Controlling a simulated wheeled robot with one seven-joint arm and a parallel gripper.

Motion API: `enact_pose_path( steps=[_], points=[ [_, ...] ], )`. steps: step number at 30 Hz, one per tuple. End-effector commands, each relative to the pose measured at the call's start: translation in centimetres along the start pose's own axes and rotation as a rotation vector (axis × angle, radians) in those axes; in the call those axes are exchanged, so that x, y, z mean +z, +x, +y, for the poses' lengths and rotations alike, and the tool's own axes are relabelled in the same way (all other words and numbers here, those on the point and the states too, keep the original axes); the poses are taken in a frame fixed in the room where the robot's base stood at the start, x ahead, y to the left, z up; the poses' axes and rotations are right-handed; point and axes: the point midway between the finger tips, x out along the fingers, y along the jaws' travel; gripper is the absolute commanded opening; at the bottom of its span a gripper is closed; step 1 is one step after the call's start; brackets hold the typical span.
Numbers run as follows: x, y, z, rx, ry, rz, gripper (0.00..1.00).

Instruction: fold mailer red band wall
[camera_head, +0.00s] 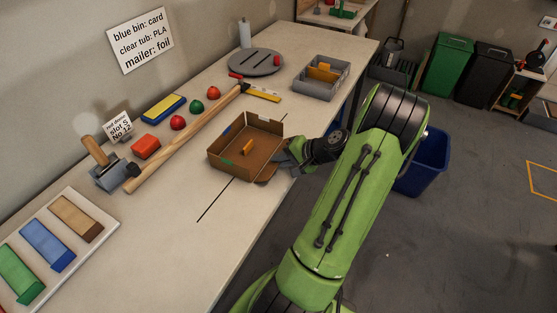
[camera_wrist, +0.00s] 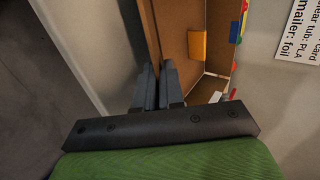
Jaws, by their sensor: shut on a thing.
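The mailer is an open brown cardboard box (camera_head: 219,153) on the workbench, with a yellow block (camera_head: 247,146) inside. A green mark shows on its near-left side and a blue one on its back-left wall; I cannot make out a red band. A cardboard flap (camera_head: 267,174) sticks out at its near-right corner. My gripper (camera_head: 284,160) is at the box's right side, shut on a cardboard wall. In the wrist view the fingers (camera_wrist: 158,86) close around the edge of this wall (camera_wrist: 151,38), and the yellow block (camera_wrist: 198,45) lies beyond. The fingers partly hide the wall.
A hammer (camera_head: 190,133) lies behind the box, with red and green balls beyond it. A grey divided bin (camera_head: 321,77) and round grey plate (camera_head: 256,63) stand farther back. A tray of coloured pieces (camera_head: 100,229) is at the left. The bench in front is clear.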

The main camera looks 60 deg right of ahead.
Motion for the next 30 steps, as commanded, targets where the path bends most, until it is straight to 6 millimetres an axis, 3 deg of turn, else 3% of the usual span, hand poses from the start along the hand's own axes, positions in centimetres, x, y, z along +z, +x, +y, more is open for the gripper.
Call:
enact_pose_path(
  steps=[23,24,27,30],
  points=[
    [0.03,0.04,0.57,-0.101,0.000,-0.001,0.00],
    [0.03,0.04,0.57,-0.101,0.000,-0.002,0.13],
    [0.03,0.05,0.57,-0.101,0.000,-0.002,0.28],
    [0.03,0.05,0.61,-0.100,0.000,-0.002,0.30]
  ],
)
